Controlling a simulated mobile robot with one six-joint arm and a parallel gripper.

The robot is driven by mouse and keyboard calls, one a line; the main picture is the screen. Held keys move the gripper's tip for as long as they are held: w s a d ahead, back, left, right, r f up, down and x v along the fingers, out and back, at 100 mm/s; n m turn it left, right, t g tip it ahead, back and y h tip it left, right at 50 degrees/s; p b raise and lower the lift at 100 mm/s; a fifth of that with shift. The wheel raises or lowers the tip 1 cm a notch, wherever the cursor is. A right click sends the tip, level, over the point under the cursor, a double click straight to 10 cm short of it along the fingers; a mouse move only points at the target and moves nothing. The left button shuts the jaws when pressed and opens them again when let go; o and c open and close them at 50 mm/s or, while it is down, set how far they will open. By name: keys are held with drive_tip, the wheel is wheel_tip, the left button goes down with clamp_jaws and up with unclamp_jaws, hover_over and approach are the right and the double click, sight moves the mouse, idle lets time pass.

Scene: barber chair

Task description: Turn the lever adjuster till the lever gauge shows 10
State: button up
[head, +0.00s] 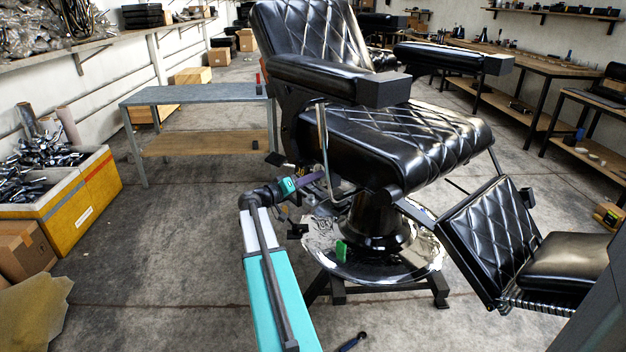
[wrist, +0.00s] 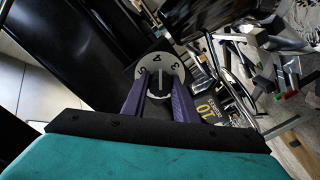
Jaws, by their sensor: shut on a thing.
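In the head view my gripper (head: 312,179) is at the lower left side of the black barber chair (head: 395,140).
The chair's round metal base (head: 405,262) and black feet stand just right of my arm. A grey-topped bench (head: 195,95) is behind, and a yellow bin (head: 75,205) of metal parts is at the left. The floor between bin and arm is clear.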

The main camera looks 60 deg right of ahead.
drive_tip(key=shift+w, duration=0.1)
drive_tip(key=o, duration=1)
drive_tip(key=shift+a, duration=0.1)
drive_tip(key=v, duration=1.3)
drive_tip(key=shift+a, duration=0.3)
